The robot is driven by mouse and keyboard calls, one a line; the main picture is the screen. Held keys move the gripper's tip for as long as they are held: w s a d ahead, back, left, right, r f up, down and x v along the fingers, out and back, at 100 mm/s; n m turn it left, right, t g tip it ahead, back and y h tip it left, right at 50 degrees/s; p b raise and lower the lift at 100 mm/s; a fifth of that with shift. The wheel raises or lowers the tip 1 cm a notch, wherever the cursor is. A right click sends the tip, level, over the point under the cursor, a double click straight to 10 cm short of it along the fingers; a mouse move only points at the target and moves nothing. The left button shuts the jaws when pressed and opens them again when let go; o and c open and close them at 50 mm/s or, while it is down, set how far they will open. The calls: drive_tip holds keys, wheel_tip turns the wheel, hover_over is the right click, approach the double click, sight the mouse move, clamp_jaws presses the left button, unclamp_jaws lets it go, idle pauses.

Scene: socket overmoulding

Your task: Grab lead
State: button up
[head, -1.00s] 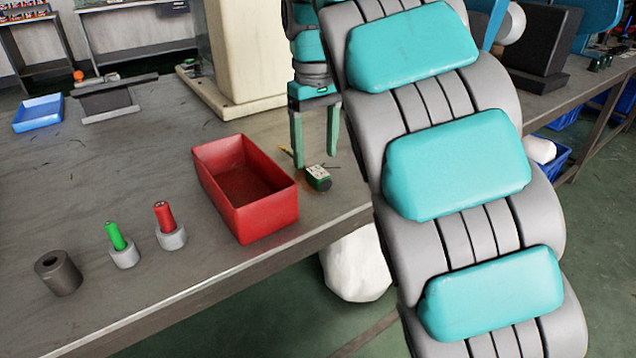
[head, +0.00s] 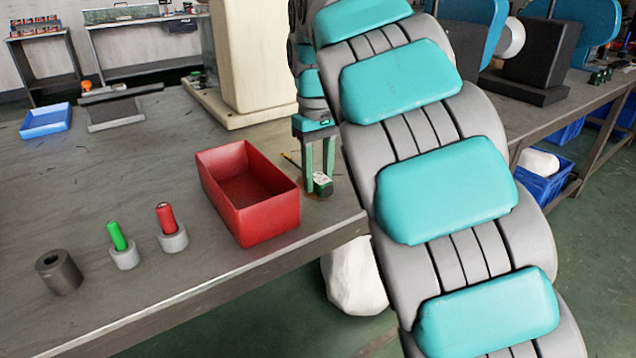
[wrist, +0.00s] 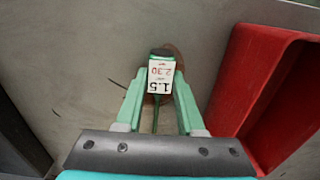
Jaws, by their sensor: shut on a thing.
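The lead (head: 322,184) is a small dark green piece with a white label, right of the red bin near the table edge. In the wrist view its label (wrist: 161,76) faces the camera and reads "1.5" and "2.30". My gripper (head: 318,182) points down from above and is shut on it. In the wrist view the two green fingers (wrist: 159,82) press its sides. I cannot tell whether the lead still touches the table.
A red open bin (head: 205,190) stands close left of my gripper. A green plug (head: 117,236) and a red plug (head: 165,217) stand in grey holders, with a dark cylinder (head: 59,272) further left. A cream machine block (head: 255,60) stands behind.

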clamp_jaws()
drive_tip(key=shift+r, duration=0.1)
